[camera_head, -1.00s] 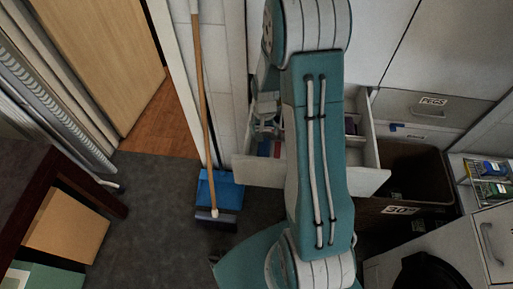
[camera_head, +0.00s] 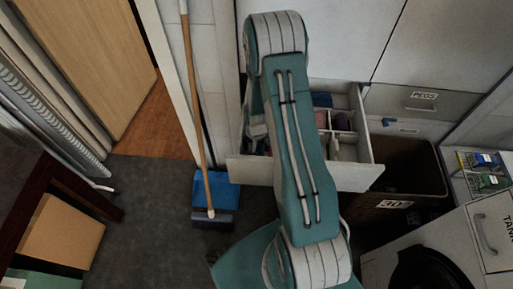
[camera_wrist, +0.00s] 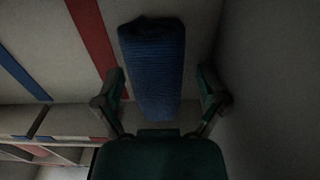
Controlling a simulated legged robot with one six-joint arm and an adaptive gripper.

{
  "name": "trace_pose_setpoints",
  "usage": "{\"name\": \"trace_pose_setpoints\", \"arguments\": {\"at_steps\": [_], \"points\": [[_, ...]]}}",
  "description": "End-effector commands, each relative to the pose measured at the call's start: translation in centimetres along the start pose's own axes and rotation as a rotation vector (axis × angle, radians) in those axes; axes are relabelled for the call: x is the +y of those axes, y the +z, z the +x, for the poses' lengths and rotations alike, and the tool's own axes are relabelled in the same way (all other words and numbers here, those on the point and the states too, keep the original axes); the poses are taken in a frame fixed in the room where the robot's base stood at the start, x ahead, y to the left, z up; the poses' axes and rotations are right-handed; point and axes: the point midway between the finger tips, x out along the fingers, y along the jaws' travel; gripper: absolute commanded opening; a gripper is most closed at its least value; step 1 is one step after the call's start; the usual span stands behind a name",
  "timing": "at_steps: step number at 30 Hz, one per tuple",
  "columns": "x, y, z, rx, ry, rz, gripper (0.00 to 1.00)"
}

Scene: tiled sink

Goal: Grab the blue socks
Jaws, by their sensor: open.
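The blue socks (camera_wrist: 153,70) show in the wrist view as a rolled, ribbed dark blue bundle on a pale surface. My gripper (camera_wrist: 160,78) is open, with one finger on each side of the bundle's lower part. Whether the fingers touch it cannot be told. In the head view my arm covers much of the open white drawer (camera_head: 350,177), and the gripper is mostly hidden. A blue item (camera_head: 321,100) shows at the drawer's back; I cannot tell whether it is the socks.
In the wrist view a wall (camera_wrist: 265,75) rises close on the right, and dividers (camera_wrist: 60,152) show at lower left. In the head view a brown bin (camera_head: 418,180) stands right of the drawer. A broom (camera_head: 201,110) and blue dustpan (camera_head: 222,190) are on the left.

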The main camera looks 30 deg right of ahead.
Motion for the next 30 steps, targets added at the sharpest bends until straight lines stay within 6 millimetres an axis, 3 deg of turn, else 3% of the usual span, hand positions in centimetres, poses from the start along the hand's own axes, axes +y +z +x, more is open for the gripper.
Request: {"name": "trace_pose_setpoints", "arguments": {"at_steps": [6, 7, 10, 11, 23, 30], "points": [[0.0, 0.0, 0.1, 0.001, 0.0, 0.0, 0.91], [0.0, 0.0, 0.1, 0.001, 0.0, 0.0, 0.82], [0.0, 0.0, 0.1, 0.0, 0.0, 0.0, 0.37], [0.0, 0.0, 0.1, 0.0, 0.0, 0.0, 0.34], [0.0, 0.0, -0.1, 0.001, 0.0, 0.0, 0.33], [0.0, -0.1, -2.3, 0.003, -0.001, 0.0, 0.33]]}}
